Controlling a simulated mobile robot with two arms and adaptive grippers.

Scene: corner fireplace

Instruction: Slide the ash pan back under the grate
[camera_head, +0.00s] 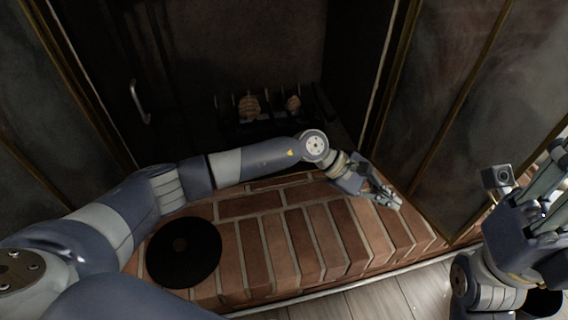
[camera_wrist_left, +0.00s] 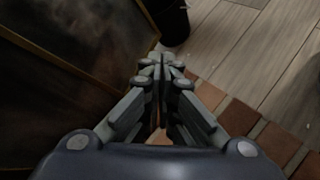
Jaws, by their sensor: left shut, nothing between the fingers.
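The dark grate (camera_head: 285,123) stands inside the fireplace in the head view, with pale log-like pieces on it. I cannot make out the ash pan; the area below the grate is very dark and partly behind my left arm. My left gripper (camera_head: 392,201) is shut and empty, low over the right part of the brick hearth, to the right of and nearer than the grate. Its closed fingers (camera_wrist_left: 161,64) show in the left wrist view with nothing between them. My right gripper (camera_head: 548,205) is at the right edge, away from the hearth; its finger opening is unclear.
The brick hearth (camera_head: 285,245) bears a round black disc (camera_head: 184,253) at its left. Open dark door panels with brass edges flank the firebox; the right one (camera_head: 480,80) is near my left gripper. A dark cylindrical container (camera_wrist_left: 173,22) stands on the plank floor (camera_wrist_left: 225,50).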

